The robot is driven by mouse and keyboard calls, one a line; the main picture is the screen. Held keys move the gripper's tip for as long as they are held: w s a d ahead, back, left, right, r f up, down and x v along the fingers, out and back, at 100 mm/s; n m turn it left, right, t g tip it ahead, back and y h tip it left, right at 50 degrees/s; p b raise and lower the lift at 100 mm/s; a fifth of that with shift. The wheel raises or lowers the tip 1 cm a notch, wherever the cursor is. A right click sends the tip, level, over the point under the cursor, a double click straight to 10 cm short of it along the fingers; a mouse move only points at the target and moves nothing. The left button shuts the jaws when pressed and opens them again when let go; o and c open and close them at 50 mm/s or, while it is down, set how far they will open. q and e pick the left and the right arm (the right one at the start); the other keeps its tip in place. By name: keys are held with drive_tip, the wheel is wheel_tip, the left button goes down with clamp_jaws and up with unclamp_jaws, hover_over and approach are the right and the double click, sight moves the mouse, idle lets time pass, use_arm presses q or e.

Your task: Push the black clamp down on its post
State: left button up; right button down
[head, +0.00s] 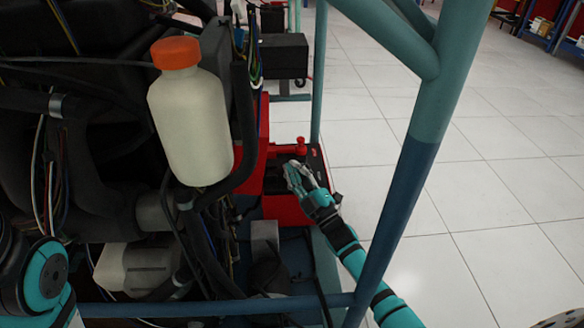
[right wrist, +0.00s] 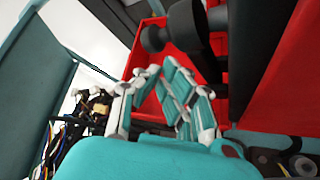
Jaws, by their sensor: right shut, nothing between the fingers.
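My right gripper (head: 290,170) reaches in over the black-topped battery in the red tray, its fingers shut and empty. In the right wrist view its closed fingertips (right wrist: 160,72) point at a dark, rounded part (right wrist: 185,32) that looks like the black clamp. It stands just beyond the fingertips; I cannot tell whether they touch it. The post under it is hidden, so how far down it sits cannot be told. In the head view I cannot make out the black clamp clearly near the gripper. My left gripper is not in view.
A red terminal piece (head: 300,146) rises behind the gripper. The red tray wall (head: 285,207) is close below. A white bottle with an orange cap (head: 190,120), hoses and wires crowd the left. A teal frame post (head: 410,170) stands right of my forearm.

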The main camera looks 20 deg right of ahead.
drive_tip(key=shift+d+f, duration=0.2)
drive_tip(key=shift+f, duration=0.15)
idle(0.5)
drive_tip(key=shift+s+f, duration=0.1)
drive_tip(key=shift+s+d+f, duration=0.1)
drive_tip(key=shift+s+f, duration=0.1)
drive_tip(key=shift+s, duration=0.05)
drive_tip(key=v, duration=1.1)
drive_tip(key=shift+s, duration=0.15)
drive_tip(key=shift+d, duration=0.1)
